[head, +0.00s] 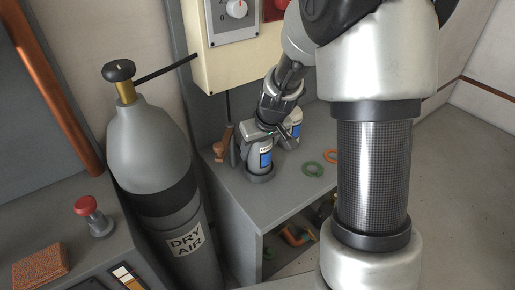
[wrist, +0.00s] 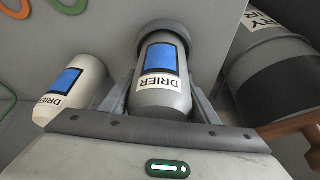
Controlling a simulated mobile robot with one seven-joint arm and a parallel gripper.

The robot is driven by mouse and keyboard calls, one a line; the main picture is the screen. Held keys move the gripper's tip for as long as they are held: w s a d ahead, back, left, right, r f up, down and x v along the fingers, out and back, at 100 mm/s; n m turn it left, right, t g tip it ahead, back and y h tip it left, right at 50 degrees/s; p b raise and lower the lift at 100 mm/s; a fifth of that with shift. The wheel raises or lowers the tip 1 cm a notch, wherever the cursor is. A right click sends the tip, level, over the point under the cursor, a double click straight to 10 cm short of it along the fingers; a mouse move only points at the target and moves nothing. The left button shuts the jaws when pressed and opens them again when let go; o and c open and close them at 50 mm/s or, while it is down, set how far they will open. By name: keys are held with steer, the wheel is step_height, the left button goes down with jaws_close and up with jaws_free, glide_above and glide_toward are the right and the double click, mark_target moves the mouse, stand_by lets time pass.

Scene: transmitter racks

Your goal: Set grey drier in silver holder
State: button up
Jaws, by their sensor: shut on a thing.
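The grey drier (head: 260,155), a canister with a blue label, stands upright on the grey bench top, its far end inside a grey ring-shaped holder (head: 261,177). The wrist view shows the drier (wrist: 160,100) between my fingers and the holder (wrist: 168,30) around its far end. I cannot tell whether it is fully seated. My gripper (head: 265,130) is shut on the drier from above; the wrist view shows a finger on each side (wrist: 162,88). A white drier (head: 297,120) with a blue label stands close beside it and also shows in the wrist view (wrist: 75,88).
A brown-handled tool (head: 224,145) stands left of the drier. A green ring (head: 313,169) and an orange ring (head: 331,156) lie to the right. A large dry air cylinder (head: 150,150) stands left, and a cream box (head: 230,50) hangs behind. A shelf below holds loose parts.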

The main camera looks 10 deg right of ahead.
steer(key=o, duration=1.4)
